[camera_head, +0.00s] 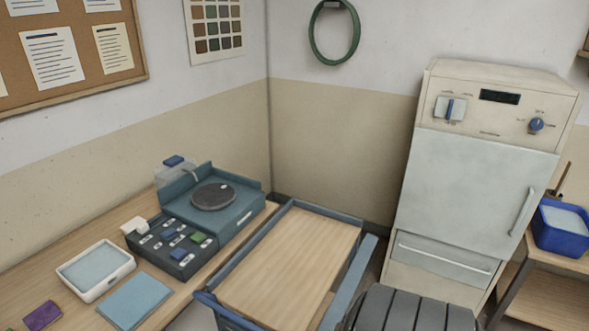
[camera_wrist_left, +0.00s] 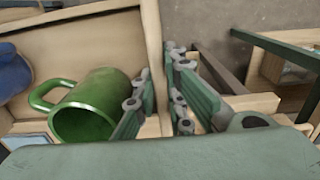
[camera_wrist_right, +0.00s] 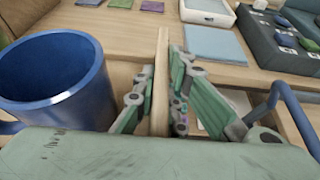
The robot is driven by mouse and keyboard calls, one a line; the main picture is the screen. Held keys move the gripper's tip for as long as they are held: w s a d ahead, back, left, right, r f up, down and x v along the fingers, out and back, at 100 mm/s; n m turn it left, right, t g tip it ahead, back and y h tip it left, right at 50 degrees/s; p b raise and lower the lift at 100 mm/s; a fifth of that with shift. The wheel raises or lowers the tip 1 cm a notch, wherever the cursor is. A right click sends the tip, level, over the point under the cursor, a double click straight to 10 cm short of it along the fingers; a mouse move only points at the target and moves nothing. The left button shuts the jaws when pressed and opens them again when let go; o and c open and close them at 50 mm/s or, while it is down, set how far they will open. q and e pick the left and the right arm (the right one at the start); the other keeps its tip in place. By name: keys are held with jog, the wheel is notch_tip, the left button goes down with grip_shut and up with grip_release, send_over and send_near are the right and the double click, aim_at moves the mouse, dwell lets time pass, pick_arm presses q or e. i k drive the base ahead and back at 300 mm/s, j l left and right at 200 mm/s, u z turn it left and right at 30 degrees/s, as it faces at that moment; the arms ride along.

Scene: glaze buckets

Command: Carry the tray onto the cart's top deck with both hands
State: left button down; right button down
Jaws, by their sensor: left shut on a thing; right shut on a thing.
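The light wooden tray shows only in the wrist views; the head view shows neither it nor my grippers. In the left wrist view my left gripper (camera_wrist_left: 158,108) is shut on a tray wall (camera_wrist_left: 152,45). A green mug (camera_wrist_left: 92,102) is inside beside it, and part of a blue mug (camera_wrist_left: 12,72) is at the left edge. In the right wrist view my right gripper (camera_wrist_right: 158,105) is shut on another tray wall (camera_wrist_right: 161,70), with the blue mug (camera_wrist_right: 75,92) close beside it. The cart's wooden top deck (camera_head: 290,262) is bare in the head view, inside a blue-grey frame.
A workbench at the left holds a white tub (camera_head: 96,272), a blue mat (camera_head: 135,301), a dark box of coloured pieces (camera_head: 175,248) and a teal wheel unit (camera_head: 212,197). A pale kiln-like cabinet (camera_head: 473,190) stands right of the cart. A blue tub (camera_head: 562,230) is farther right.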

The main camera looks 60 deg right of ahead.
aim_at(299, 260)
jog(key=k+l, duration=0.25)
jog(key=l, duration=0.15)
jog(key=k+l, duration=0.25)
jog(key=l, duration=0.8)
jog(key=k+l, duration=0.1)
jog(key=l, duration=1.9)
jog(key=i+l, duration=0.4)
jog(key=l, duration=0.1)
